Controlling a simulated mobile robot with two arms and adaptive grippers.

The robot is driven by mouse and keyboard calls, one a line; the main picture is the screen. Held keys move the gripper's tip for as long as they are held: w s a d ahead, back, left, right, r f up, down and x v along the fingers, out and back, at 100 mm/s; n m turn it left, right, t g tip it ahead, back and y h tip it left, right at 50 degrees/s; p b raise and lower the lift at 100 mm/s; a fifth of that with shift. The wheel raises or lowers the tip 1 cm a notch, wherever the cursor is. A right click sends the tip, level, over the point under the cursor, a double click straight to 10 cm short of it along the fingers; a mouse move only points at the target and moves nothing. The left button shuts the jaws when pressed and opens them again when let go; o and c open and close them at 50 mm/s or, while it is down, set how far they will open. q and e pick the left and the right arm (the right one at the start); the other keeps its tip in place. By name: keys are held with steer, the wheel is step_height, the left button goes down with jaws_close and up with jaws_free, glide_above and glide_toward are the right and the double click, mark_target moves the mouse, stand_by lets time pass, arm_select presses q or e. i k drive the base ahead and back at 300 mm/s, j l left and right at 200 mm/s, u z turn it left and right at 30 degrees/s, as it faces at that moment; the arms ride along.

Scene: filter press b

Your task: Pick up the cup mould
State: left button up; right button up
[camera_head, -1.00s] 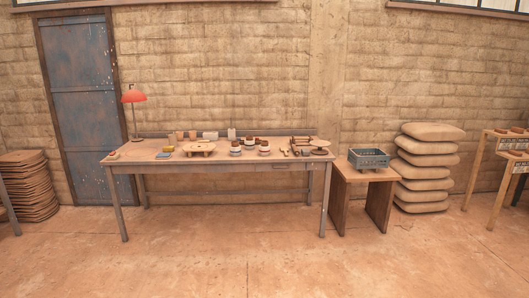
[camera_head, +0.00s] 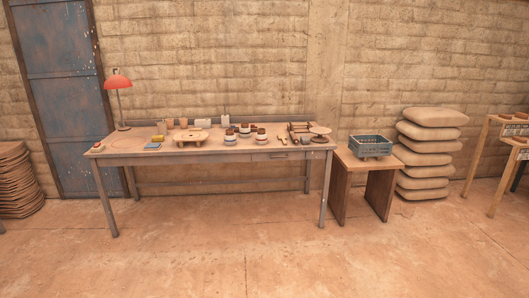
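Several small white-and-brown pieces stand close together right of the middle of the long workbench (camera_head: 150,157) in the head view. They include a front left piece (camera_head: 230,139), a back piece (camera_head: 245,131) and a right piece (camera_head: 261,136). They look like pots or moulds, but they are too small to tell which is the cup mould. Neither of my grippers is in view.
A round wooden stand (camera_head: 191,136), a red lamp (camera_head: 118,84) and a small turntable (camera_head: 320,130) are also on the bench. A blue crate (camera_head: 371,146) sits on a wooden side table (camera_head: 361,163). Stacked sacks (camera_head: 427,156) stand right. The floor in front is clear.

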mark_target(260, 140)
steer(key=i+j+u, duration=0.25)
steer(key=i, duration=0.8)
steer(key=i+u, duration=0.3)
steer(key=i, duration=0.75)
